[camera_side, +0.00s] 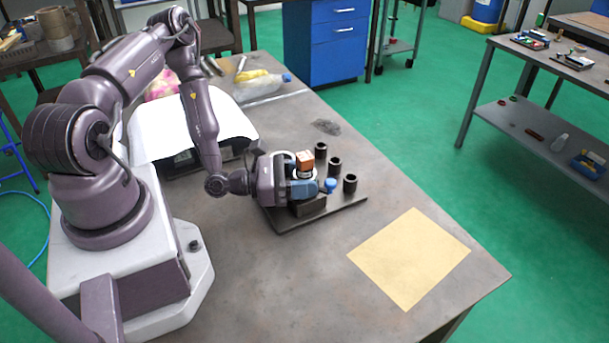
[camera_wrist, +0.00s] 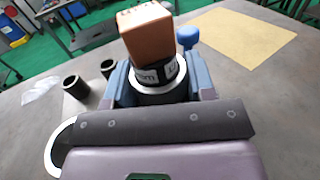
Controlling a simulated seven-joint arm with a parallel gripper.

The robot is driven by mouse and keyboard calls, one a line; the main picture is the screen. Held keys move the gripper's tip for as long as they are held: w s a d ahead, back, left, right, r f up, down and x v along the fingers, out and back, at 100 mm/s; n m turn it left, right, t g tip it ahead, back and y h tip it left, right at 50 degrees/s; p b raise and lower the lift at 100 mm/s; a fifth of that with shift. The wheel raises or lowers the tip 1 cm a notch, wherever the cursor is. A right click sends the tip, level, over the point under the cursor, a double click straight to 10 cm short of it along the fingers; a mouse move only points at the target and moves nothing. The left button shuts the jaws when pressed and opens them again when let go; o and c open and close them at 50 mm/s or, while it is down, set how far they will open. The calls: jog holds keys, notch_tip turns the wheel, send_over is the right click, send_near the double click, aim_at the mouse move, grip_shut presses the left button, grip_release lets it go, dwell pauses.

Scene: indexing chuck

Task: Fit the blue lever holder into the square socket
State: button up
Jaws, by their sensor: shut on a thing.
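My gripper (camera_side: 303,186) is low over the dark board (camera_side: 345,213) in the side view. In the wrist view its blue-grey fingers (camera_wrist: 160,82) are closed on both sides of a round dark body with a white band and lettering (camera_wrist: 153,75). An orange-brown block (camera_wrist: 146,34) sits on top of this body, and shows in the side view (camera_side: 305,158). A blue ball knob (camera_wrist: 187,37) is just beyond the right finger; the side view shows it too (camera_side: 330,184). I cannot tell whether it joins the held body. A square socket cannot be made out.
Several black hollow cylinders (camera_side: 350,183) stand on the board beside the gripper. A dark block (camera_side: 308,206) is below the fingers. A yellow sheet (camera_side: 410,258) lies flat at the right. The table around the sheet is clear.

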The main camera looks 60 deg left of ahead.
jog(key=shift+f, duration=0.25)
jog(key=o, duration=1.4)
jog(key=shift+f, duration=0.1)
jog(key=v, duration=1.3)
